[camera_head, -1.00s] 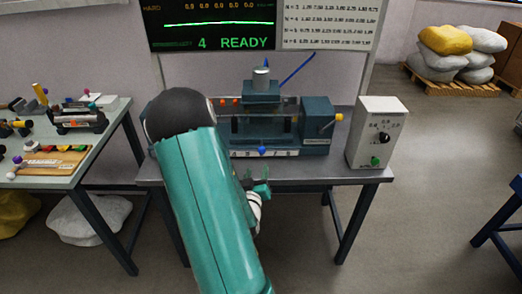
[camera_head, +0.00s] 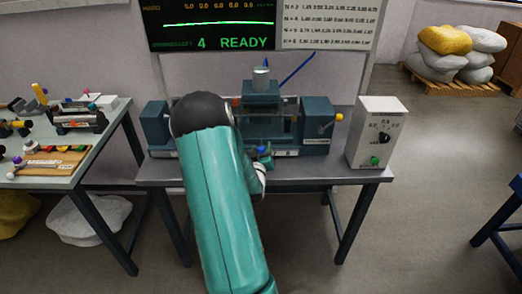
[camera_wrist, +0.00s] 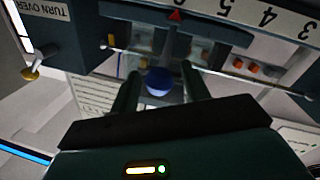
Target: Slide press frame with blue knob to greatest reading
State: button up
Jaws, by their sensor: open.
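The press frame (camera_head: 262,88) stands on the bench machine, near the middle of its length. Its blue knob (camera_head: 261,149) is low on the front, and it also shows in the wrist view (camera_wrist: 158,81). My gripper (camera_head: 264,158) is at the knob. In the wrist view my gripper (camera_wrist: 160,88) is open, with one finger on each side of the knob and a gap visible around it. A numbered scale (camera_wrist: 245,15) with a red pointer (camera_wrist: 176,15) shows upside down there; 5, 4 and 3 are readable. My arm hides part of the machine's left side in the head view.
A white control box (camera_head: 378,133) with a black dial and green button stands at the bench's right end. A screen (camera_head: 208,25) behind reads "4 READY". A side table (camera_head: 60,165) with tools is at left.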

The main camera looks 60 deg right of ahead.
grip_shut()
jog(key=w, duration=0.1)
jog(key=w+a, duration=0.1)
jog(key=w, duration=0.1)
jog(key=w+a, duration=0.1)
jog(key=w, duration=0.1)
jog(key=shift+a, duration=0.25)
grip_release()
jog(key=shift+a, duration=0.1)
jog(key=v, duration=1.3)
jog(key=shift+s+a, duration=0.2)
jog(key=shift+a, duration=0.1)
